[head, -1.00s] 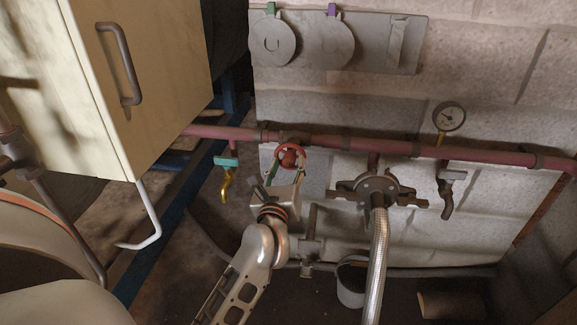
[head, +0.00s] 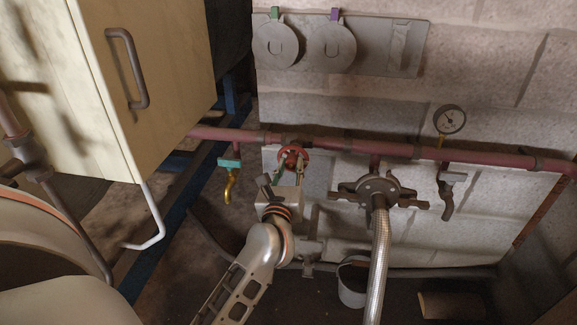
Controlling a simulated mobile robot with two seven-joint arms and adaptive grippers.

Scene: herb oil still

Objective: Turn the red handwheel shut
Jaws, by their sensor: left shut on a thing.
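The red handwheel (head: 294,153) sits on the red pipe (head: 335,145), near the middle of the head view. My left gripper (head: 289,172) reaches up to it from below. Its fingers are closed on the handwheel's rim, and the gripper body hides the lower part of the wheel. My right gripper is not in view.
A teal-handled tap (head: 229,163) with a brass spout hangs left of the wheel. A coupling (head: 378,190) with a braided hose (head: 378,265) is to the right, above a bucket (head: 351,283). A gauge (head: 449,119) stands on the pipe. A cream cabinet (head: 165,75) fills the upper left.

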